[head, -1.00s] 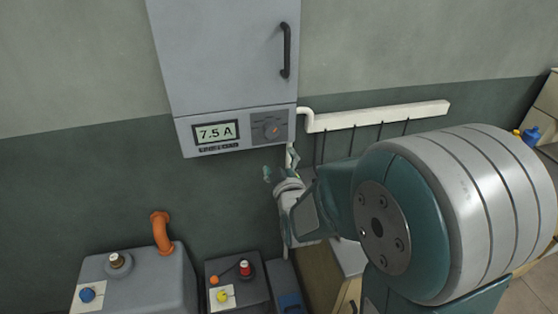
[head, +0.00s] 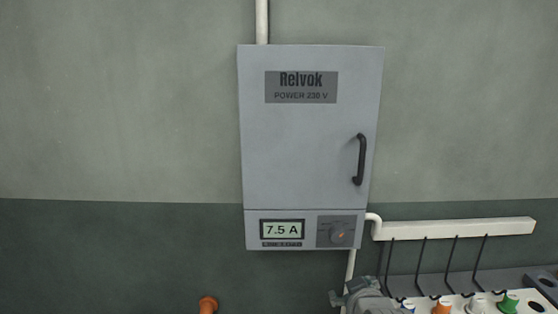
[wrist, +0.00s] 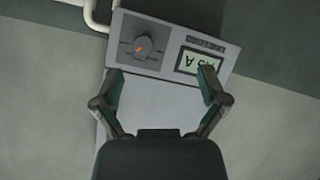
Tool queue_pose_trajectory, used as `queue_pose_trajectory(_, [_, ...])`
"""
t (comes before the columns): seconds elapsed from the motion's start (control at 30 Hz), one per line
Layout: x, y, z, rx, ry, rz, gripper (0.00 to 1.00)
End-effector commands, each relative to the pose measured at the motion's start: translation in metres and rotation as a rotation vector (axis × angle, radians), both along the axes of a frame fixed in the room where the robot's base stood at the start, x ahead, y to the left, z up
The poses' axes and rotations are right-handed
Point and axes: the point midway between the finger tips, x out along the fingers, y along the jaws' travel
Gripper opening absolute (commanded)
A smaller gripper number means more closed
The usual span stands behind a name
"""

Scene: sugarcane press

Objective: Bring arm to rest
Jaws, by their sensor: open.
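My gripper (wrist: 160,90) is open and empty in the wrist view, with its two fingers spread apart. Beyond the fingers is the lower panel of the grey power box, seen upside down, with its dial (wrist: 144,45) and display (wrist: 196,66). In the head view only a small part of my gripper (head: 352,292) shows at the bottom edge, below and right of the box. The rest of my arm is mostly out of that view.
The grey power box (head: 305,150) hangs on the wall, its door shut, with a black handle (head: 359,160). Its display (head: 282,230) reads 7.5 A. A white rail (head: 460,228) with hanging cables is at right, above several coloured plugs (head: 442,306). An orange pipe (head: 208,305) shows below.

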Motion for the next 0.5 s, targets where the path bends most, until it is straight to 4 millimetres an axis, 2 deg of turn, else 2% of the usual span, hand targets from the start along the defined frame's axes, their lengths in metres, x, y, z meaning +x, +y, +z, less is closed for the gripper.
queue_pose_trajectory(0.27, [-0.063, -0.002, 0.007, 0.114, 0.227, -0.071, 0.93])
queue_pose_trajectory(0.5, [-0.128, -0.006, 0.010, 0.196, 0.429, -0.164, 0.93])
